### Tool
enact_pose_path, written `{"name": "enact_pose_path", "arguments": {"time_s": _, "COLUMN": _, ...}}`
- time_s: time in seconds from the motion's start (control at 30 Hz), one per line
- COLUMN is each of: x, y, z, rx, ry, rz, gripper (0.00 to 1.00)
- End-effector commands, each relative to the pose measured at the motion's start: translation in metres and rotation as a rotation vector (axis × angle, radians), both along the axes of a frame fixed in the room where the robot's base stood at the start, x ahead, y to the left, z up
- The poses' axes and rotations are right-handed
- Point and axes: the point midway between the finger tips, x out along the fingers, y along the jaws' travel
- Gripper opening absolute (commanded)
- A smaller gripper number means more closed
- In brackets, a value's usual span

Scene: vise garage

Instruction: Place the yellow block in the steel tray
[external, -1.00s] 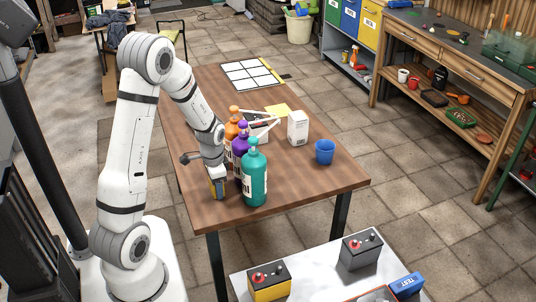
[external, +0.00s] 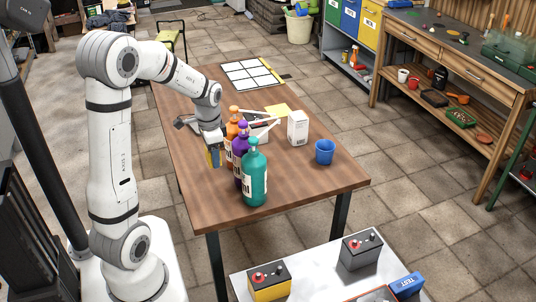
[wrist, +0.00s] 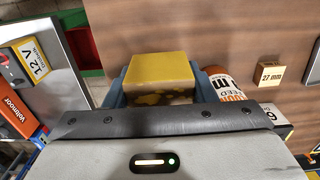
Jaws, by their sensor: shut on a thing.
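My gripper (external: 214,158) is shut on the yellow block, left of the bottles at the table's left side. In the wrist view the yellow block (wrist: 158,72) sits between the blue fingers of my gripper (wrist: 158,90). In the external view only a sliver of the block (external: 209,156) shows beside a finger. A grey, pale-rimmed, tray-like thing (external: 262,134) lies behind the bottles, partly hidden; I cannot tell for sure that it is the steel tray.
Orange (external: 232,116), purple (external: 243,140) and teal (external: 254,175) bottles stand in a row close to my gripper's right. A white box (external: 298,128) and a blue cup (external: 325,152) stand farther right. The table's front left (external: 212,210) is clear.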

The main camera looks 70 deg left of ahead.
Motion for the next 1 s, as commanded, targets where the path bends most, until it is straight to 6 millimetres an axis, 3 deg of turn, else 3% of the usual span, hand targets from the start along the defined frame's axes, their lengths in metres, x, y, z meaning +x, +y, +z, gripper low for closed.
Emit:
{"name": "enact_pose_path", "arguments": {"time_s": 0.2, "x": 0.001, "y": 0.001, "z": 0.053, "rx": 0.005, "ry": -0.005, "rz": 0.000, "gripper": 0.28}}
{"name": "enact_pose_path", "arguments": {"time_s": 0.47, "x": 0.023, "y": 0.048, "z": 0.061, "rx": 0.000, "ry": 0.000, "rz": 0.000, "gripper": 0.28}}
{"name": "enact_pose_path", "arguments": {"time_s": 0.67, "x": 0.042, "y": 0.100, "z": 0.070, "rx": 0.001, "ry": -0.001, "rz": -0.001, "gripper": 0.28}}
{"name": "enact_pose_path", "arguments": {"time_s": 1.0, "x": 0.062, "y": 0.223, "z": 0.074, "rx": -0.001, "ry": 0.000, "rz": -0.005, "gripper": 0.28}}
